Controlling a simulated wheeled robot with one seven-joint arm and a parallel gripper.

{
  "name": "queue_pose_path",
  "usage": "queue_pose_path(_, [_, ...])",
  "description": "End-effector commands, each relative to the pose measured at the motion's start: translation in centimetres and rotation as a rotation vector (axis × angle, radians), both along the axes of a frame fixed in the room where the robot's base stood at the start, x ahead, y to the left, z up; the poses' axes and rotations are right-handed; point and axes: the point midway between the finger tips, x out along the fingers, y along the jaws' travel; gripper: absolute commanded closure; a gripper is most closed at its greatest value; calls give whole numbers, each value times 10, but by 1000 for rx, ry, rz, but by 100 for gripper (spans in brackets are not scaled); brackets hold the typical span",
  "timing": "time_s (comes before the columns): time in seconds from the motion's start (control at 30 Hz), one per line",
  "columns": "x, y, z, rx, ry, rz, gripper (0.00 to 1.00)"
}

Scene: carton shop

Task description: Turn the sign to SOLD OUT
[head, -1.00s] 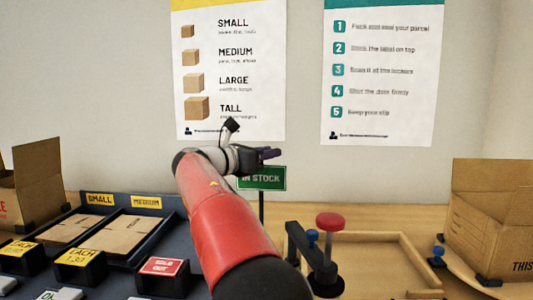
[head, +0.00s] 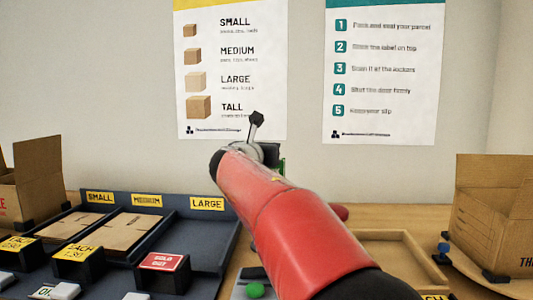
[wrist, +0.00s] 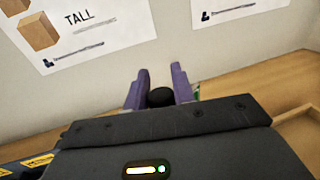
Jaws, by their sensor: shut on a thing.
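My gripper (wrist: 160,69) has its two purple fingers on either side of a round black knob (wrist: 160,97) and is shut on it. A small green part of the sign (wrist: 196,91) shows just beyond the right finger. In the head view only a green sliver of the sign (head: 282,166) shows beside my wrist; my red arm hides the rest, so its wording cannot be read now. A small red SOLD OUT plate (head: 163,262) sits on a dark block at the lower left, apart from the gripper.
A dark tray (head: 205,228) with SMALL, MEDIUM and LARGE labels holds flat cartons at left. An open carton (head: 495,225) stands at right, near a wooden tray (head: 395,240). Two posters (head: 230,70) hang on the wall behind.

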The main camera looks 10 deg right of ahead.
Motion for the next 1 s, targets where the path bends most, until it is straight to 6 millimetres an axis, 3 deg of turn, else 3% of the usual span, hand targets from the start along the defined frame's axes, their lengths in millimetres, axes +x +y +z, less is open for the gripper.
queue_pose_path(0.4, [2,4,0,0,0,373,98])
queue_pose_path(1.0, [3,9,1,0,-1,625,98])
